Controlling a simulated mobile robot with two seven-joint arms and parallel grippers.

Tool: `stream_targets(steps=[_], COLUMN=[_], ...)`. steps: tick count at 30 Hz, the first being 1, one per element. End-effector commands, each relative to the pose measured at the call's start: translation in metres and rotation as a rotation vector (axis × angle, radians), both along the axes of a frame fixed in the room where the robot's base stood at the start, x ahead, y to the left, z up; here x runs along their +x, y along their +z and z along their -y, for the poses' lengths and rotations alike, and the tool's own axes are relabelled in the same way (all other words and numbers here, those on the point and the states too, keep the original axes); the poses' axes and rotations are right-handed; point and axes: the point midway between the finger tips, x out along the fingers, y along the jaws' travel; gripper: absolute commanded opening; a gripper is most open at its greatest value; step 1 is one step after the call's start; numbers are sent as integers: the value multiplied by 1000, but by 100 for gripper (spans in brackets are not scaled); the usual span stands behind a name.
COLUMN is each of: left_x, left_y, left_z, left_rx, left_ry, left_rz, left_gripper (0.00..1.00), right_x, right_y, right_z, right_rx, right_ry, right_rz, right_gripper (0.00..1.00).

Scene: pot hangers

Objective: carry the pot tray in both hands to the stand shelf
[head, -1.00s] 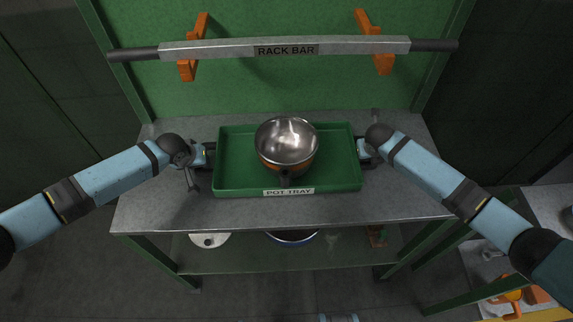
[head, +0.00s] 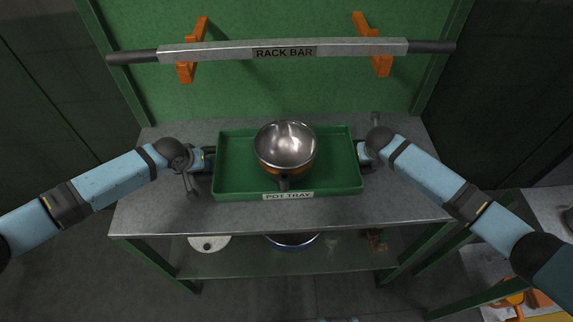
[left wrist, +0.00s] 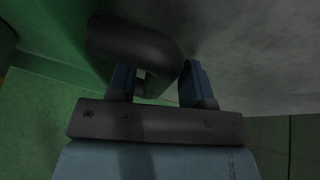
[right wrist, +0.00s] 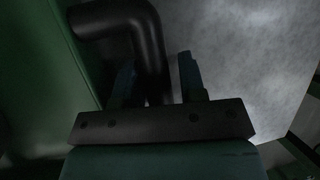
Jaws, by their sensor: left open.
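The green pot tray (head: 228,182) sits on the grey bench top and holds a steel pot (head: 286,146) with an orange-brown side. My left gripper (head: 206,158) is at the tray's left end. In the left wrist view its fingers (left wrist: 158,82) are apart, with the dark tray handle (left wrist: 130,45) between or just beyond them. My right gripper (head: 361,152) is at the tray's right end. In the right wrist view its fingers (right wrist: 157,75) stand apart on either side of the other dark handle (right wrist: 148,40). Contact with that handle is unclear.
The rack bar (head: 225,53) spans the green back panel above the bench (head: 330,212). A lower shelf (head: 345,258) under the bench carries a white round item (head: 209,243) and a blue-rimmed pan (head: 291,240). Another surface with orange items (head: 515,297) is at the lower right.

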Motion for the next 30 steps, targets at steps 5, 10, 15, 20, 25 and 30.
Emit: stream_targets(steps=[5, 10, 15, 20, 25, 30], left_x=[-12, -21, -27, -29, -29, -29], left_y=[19, 47, 65, 72, 73, 74], left_z=[-5, -6, -7, -7, -7, -6], left_rx=[1, -3, -4, -5, -6, -6], left_ry=[-1, -3, -4, -4, -5, -5], left_rz=[-1, 7, 11, 12, 13, 14], left_gripper=[53, 53, 53, 53, 53, 53], right_x=[-7, -7, -7, -8, -14, -23], right_y=[-11, -11, -11, -7, 13, 42], right_z=[-7, -7, -7, -8, -10, -12], right_rx=[7, 8, 8, 8, 7, 4], right_ry=[7, 8, 8, 8, 9, 6], right_rz=[-18, -17, -17, -16, -10, -2], right_gripper=[53, 53, 53, 53, 53, 53])
